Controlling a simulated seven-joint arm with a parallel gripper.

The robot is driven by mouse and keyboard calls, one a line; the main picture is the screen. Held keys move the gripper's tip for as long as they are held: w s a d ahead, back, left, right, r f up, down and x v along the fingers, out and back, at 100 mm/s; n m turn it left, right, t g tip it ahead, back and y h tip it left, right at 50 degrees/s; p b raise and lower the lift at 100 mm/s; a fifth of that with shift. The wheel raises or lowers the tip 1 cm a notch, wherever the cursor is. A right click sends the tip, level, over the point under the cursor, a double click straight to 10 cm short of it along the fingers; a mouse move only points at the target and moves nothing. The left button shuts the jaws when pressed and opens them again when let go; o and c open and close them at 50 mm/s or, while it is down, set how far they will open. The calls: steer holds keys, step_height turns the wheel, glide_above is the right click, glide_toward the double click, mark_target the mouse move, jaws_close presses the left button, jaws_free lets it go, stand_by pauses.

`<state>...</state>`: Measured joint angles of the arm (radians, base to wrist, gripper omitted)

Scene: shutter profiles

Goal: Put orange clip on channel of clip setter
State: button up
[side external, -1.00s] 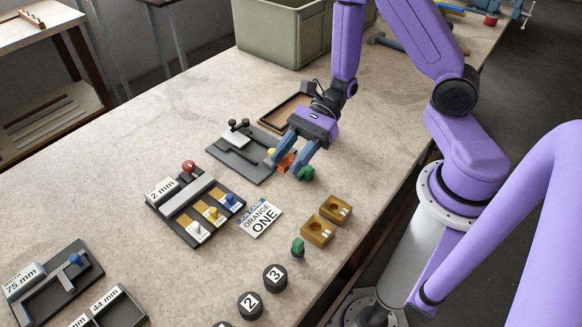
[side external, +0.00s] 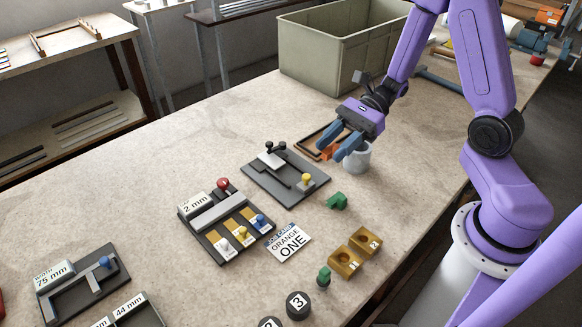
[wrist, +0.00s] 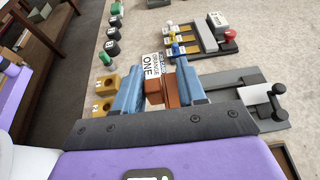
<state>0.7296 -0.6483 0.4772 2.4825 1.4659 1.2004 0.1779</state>
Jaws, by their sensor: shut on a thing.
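My gripper (side external: 331,149) is shut on the orange clip (side external: 328,151) and holds it above the table. In the wrist view the orange clip (wrist: 160,92) sits between the two blue fingers. What I take as the clip setter is the dark grey plate (side external: 262,185) with a slotted bar, a white block, black knobs and a yellow knob (side external: 307,179). It lies left of and below my gripper in the side view, and right of the fingers in the wrist view (wrist: 278,110). The clip is apart from it.
A pale cup (side external: 358,162) and a brown tray (side external: 312,136) stand near my gripper. A fixture with coloured knobs (side external: 196,228), a job card reading ORANGE ONE (side external: 289,243) and yellow blocks (side external: 344,262) are nearer. A large bin (side external: 330,60) stands behind.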

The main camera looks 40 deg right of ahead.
mark_target(291, 176)
steer(key=w+a+f, duration=0.1)
steer(key=w+f, duration=0.1)
steer(key=w, duration=0.3)
steer(key=shift+w+f, duration=0.2)
steer(key=shift+f, duration=0.1)
steer(key=w+f, duration=0.2)
steer(key=w+a+f, duration=0.1)
steer(key=w+f, duration=0.1)
steer(key=f, duration=0.1)
steer(key=shift+w+a+f, duration=0.15)
steer(key=shift+w+f, duration=0.05)
steer(key=shift+w, duration=0.2)
steer(key=shift+w+a+f, duration=0.1)
steer(key=shift+w+f, duration=0.1)
steer(key=shift+f, duration=0.75)
steer(key=shift+w+f, duration=0.15)
steer(key=shift+f, duration=0.8)
steer(key=shift+f, duration=0.1)
steer(key=o, duration=0.7)
steer(key=shift+o, duration=0.2)
